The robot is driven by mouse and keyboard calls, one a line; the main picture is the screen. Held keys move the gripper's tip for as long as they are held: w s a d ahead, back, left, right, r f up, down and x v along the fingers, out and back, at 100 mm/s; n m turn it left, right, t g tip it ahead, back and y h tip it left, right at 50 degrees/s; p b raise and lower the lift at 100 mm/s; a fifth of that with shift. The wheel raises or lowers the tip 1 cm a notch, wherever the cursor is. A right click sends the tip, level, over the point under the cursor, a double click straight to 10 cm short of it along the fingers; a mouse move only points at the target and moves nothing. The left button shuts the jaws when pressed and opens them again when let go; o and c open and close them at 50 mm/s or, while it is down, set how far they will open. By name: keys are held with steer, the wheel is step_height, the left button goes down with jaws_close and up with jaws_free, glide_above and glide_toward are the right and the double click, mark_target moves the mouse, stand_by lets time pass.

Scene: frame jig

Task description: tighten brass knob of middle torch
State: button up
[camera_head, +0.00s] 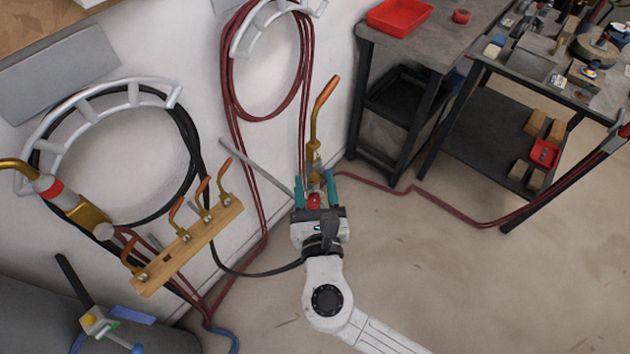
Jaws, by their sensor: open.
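My gripper (315,180) has two teal fingers, apart, one on each side of the torch's lower part. I cannot tell whether either finger touches it. The brass knob cannot be clearly told from the brass body at this size.
Another torch (75,210) with a red band is at left. A wooden rack (190,245) with several copper nozzles stands left of my gripper. Red hoses (455,212) cross the floor. A dark table (420,50) with a red tray (399,15) is behind.

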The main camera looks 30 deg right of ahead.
steer(key=shift+w+d, duration=0.15)
steer(key=shift+w, duration=0.15)
steer(key=shift+c, duration=0.4)
jaws_close()
